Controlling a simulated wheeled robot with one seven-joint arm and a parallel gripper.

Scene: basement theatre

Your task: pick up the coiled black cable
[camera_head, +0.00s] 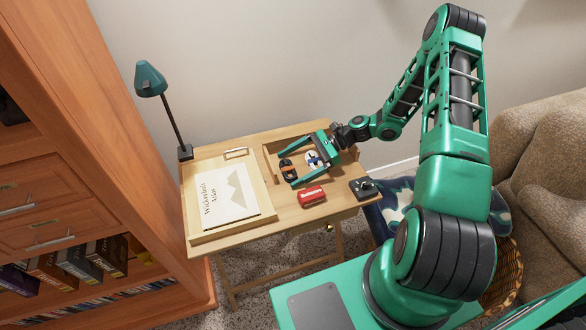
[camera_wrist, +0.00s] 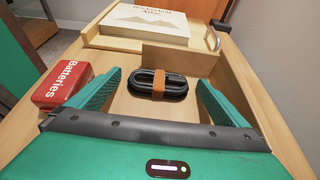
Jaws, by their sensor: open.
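The coiled black cable (camera_wrist: 142,84), bound with an orange-brown band, lies flat in a shallow wooden compartment of the desk. It also shows in the head view (camera_head: 287,172) as a small dark coil near my fingertips. My gripper (camera_wrist: 158,84) is open, with one green finger to each side of the cable in the wrist view. In the head view my gripper (camera_head: 288,170) reaches into the compartment from the right. The cable appears just ahead of the fingers or between their tips; I cannot tell exactly how deep. No contact is visible.
A red batteries box (camera_head: 311,196) sits close beside my left finger in the wrist view (camera_wrist: 62,84). A raised wooden board (camera_head: 260,207) carries an atlas (camera_head: 225,194). A teal lamp (camera_head: 150,79) stands behind, a dark object (camera_head: 363,187) at the desk's right corner.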

